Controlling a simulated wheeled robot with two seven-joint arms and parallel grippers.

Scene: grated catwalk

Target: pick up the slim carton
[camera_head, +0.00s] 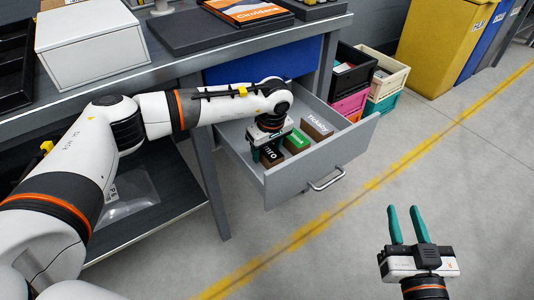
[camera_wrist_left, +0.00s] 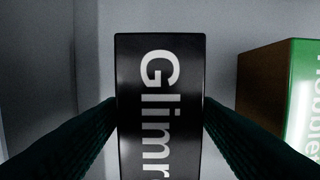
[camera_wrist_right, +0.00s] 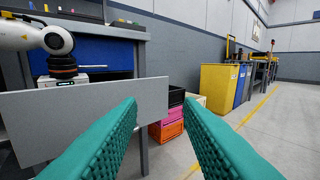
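The slim carton is black with white lettering starting "Glimr" (camera_wrist_left: 160,95); in the head view its dark top (camera_head: 272,155) shows in the open drawer, partly hidden by my left gripper. My left gripper (camera_head: 267,147) reaches down into the drawer. In the left wrist view its dark green fingers (camera_wrist_left: 160,115) meet the carton's two sides with no clear gap, shut on it. The carton stands upright in the drawer, with no visible lift. My right gripper (camera_head: 407,226) is open and empty above the floor; its green fingers (camera_wrist_right: 160,105) are apart in the right wrist view.
A green-and-brown carton (camera_head: 297,140) and a brown carton (camera_head: 317,127) stand beside the slim carton. The grey drawer's (camera_head: 330,160) walls surround them. Stacked crates (camera_head: 385,77) stand right of the bench. The floor around my right gripper is clear.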

